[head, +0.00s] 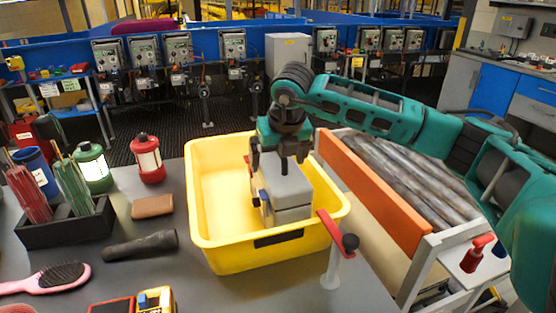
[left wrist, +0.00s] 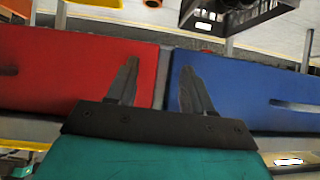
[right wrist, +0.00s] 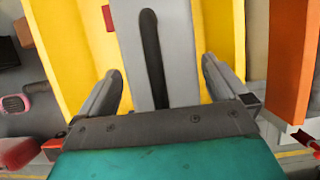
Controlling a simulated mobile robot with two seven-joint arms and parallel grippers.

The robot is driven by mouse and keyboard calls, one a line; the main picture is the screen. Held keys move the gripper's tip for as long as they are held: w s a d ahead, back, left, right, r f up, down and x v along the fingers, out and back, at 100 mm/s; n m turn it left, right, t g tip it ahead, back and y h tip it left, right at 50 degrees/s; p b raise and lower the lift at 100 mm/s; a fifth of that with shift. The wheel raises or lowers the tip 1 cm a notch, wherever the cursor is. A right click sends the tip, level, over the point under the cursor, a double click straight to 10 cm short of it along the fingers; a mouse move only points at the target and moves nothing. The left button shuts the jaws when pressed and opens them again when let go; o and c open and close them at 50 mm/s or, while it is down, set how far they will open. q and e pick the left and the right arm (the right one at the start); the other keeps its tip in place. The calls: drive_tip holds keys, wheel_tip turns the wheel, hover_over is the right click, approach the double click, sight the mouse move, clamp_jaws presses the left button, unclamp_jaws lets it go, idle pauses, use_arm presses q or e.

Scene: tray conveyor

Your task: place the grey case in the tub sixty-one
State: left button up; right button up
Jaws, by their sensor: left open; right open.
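The grey case (head: 290,188) is inside the yellow tub (head: 213,262), toward its right side. It also shows in the right wrist view (right wrist: 182,60), with a dark handle strip along its top. My right gripper (head: 283,165) is over the case, its fingers open on either side of it in the right wrist view (right wrist: 160,85). Whether the case rests on the tub floor is hidden. The tub's number cannot be read. My left gripper (left wrist: 158,85) is open and empty above a red and a blue surface, away from the tub.
Left of the tub are a brown block (head: 152,206), a black torch (head: 140,246), a red-capped lantern (head: 147,158) and a pink brush (head: 50,279). A red lever on a post (head: 335,255) stands by the tub's front right. An orange board (head: 375,190) is to the right.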

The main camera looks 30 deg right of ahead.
drive_tip(key=v, duration=1.1)
drive_tip(key=shift+s+a, duration=0.1)
